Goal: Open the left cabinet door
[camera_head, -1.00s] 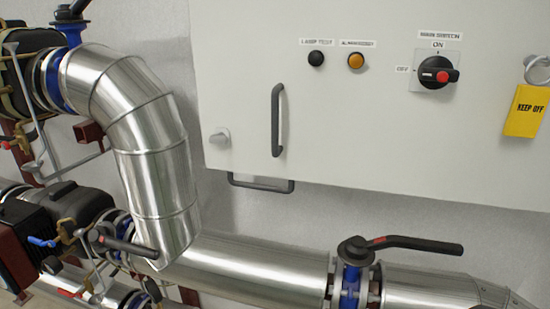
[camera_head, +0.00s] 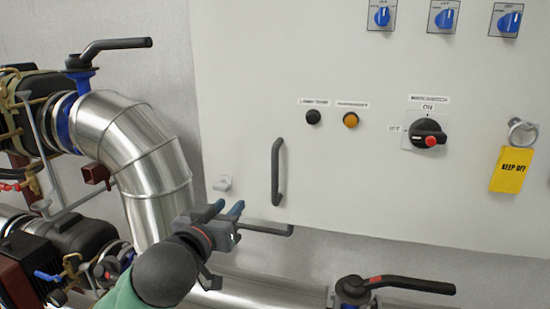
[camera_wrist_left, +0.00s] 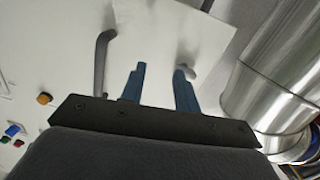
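The cabinet's white left door (camera_head: 350,190) is closed and fills the upper right of the head view. A grey vertical bar handle (camera_head: 278,172) is fixed near its lower left, and it also shows in the left wrist view (camera_wrist_left: 101,65). My right gripper is out of view.
A large silver pipe (camera_head: 145,165) and valves stand left and below. A yellow KEEP OFF tag (camera_head: 511,170) hangs at right.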

